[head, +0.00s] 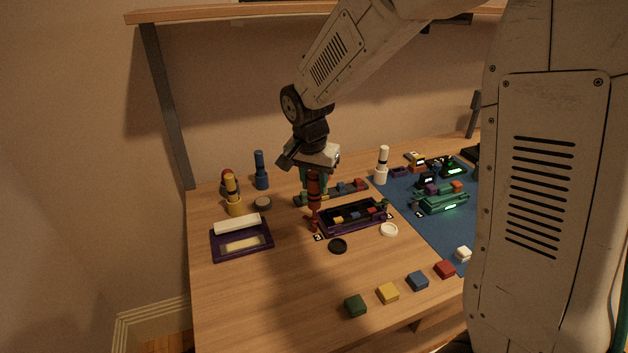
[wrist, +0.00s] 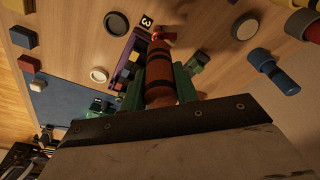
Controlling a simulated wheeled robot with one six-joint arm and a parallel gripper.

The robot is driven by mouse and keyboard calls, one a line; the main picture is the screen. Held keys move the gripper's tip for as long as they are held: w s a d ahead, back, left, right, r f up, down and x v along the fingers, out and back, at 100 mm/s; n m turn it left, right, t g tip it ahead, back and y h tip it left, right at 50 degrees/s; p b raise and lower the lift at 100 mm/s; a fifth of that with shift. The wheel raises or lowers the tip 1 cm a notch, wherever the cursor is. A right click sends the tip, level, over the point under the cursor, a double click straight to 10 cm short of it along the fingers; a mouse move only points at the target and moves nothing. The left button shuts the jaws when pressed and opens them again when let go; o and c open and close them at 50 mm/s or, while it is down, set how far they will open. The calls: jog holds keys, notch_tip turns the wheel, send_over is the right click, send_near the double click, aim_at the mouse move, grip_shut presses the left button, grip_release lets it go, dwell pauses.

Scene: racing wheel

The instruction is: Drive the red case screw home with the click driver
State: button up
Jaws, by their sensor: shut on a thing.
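My gripper (head: 315,178) is shut on a red click driver (head: 314,192) with dark bands. In the wrist view the driver (wrist: 160,72) lies between my green fingers, pointing away from the camera. In the head view it hangs roughly upright over the left end of the purple case (head: 352,232). A small red part (head: 312,218), which looks like the red case screw, is at that end, just below the driver. It also shows near the driver's far end in the wrist view (wrist: 166,37). I cannot tell whether the driver's tip touches it.
Yellow (head: 234,198), blue (head: 261,172) and white (head: 382,167) upright tools stand around. A purple tray (head: 241,243) is at left. A black disc (head: 338,246) and white disc (head: 389,230) lie before the case. Several coloured blocks line the front edge; a blue mat (head: 420,220) is right.

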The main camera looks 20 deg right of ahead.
jog(key=shift+s+f, duration=0.15)
jog(key=shift+f, duration=0.2)
dwell(1.7)
jog(key=shift+w+r, duration=0.2)
jog(key=shift+r, duration=2.95)
